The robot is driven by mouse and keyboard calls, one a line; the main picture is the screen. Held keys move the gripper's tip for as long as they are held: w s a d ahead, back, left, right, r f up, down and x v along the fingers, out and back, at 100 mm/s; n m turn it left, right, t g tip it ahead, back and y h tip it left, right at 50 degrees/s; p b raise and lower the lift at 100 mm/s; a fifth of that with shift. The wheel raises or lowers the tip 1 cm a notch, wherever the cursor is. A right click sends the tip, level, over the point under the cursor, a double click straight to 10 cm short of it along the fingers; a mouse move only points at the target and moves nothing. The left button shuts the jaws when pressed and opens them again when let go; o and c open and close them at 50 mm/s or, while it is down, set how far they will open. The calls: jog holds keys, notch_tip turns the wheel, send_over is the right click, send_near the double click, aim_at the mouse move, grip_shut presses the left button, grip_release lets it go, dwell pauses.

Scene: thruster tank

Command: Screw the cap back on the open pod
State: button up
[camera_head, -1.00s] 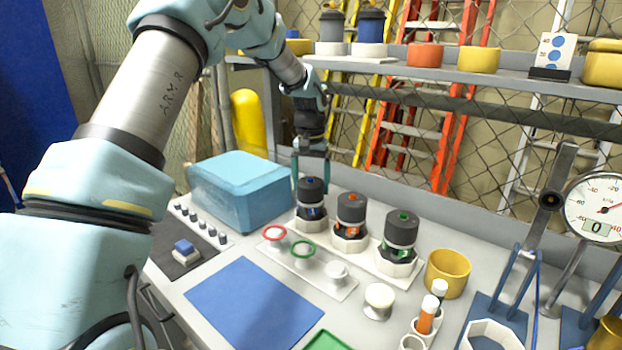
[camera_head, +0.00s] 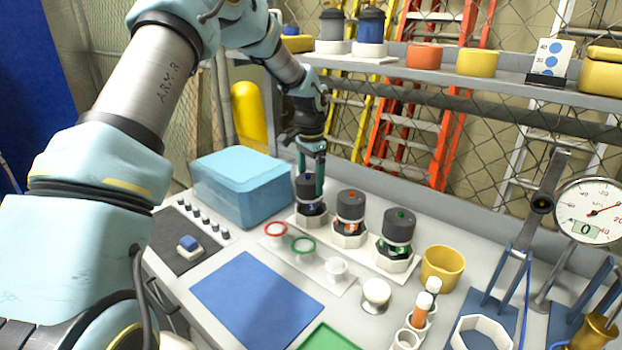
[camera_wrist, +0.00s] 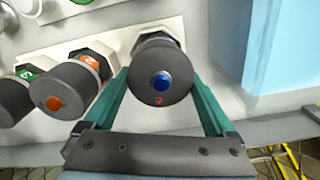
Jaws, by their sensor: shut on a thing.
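Three pods with dark grey caps stand in a row in white octagonal seats. My gripper (camera_head: 312,178) points down at the blue-marked pod (camera_head: 311,208), the leftmost one in the head view. Its green fingers are shut on that pod's dark cap (camera_head: 303,188), one on each side. In the wrist view, the cap (camera_wrist: 165,98) with its blue button and a small red mark sits between the fingers (camera_wrist: 160,78). The cap is on top of the pod; how tightly it sits cannot be seen. The orange-marked pod (camera_head: 350,207) and green-marked pod (camera_head: 398,228) are also capped.
A light blue box (camera_head: 240,190) stands close left of the held pod. In front are a stand with red and green rings (camera_head: 303,246), a blue mat (camera_head: 255,300) and a white knob (camera_head: 376,292). A yellow cup (camera_head: 441,265) stands right. A shelf (camera_head: 450,82) runs behind.

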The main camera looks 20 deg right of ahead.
aim_at(310, 175)
jog(key=o, duration=0.9)
jog(key=shift+w+a+f, duration=0.25)
jog(key=shift+a, duration=0.05)
jog(key=shift+o, duration=0.2)
jog(key=shift+d+r, duration=0.15)
jog(key=shift+r, duration=0.1)
notch_tip(310, 175, up, 10)
jog(key=b, duration=0.3)
jog(key=shift+f+b, duration=0.1)
jog(key=shift+b, duration=0.2)
jog(key=n+b, duration=0.2)
jog(key=b, duration=0.1)
jog(key=s+n+b, duration=0.1)
jog(key=b, duration=0.1)
jog(key=shift+f+n, duration=0.25)
jog(key=shift+n, duration=0.05)
jog(key=n+b, duration=0.2)
jog(key=shift+s+r+n, duration=0.35)
jog(key=shift+n, duration=0.05)
notch_tip(310, 175, down, 10)
jog(key=shift+f+p, duration=0.2)
jog(key=shift+p, duration=0.7)
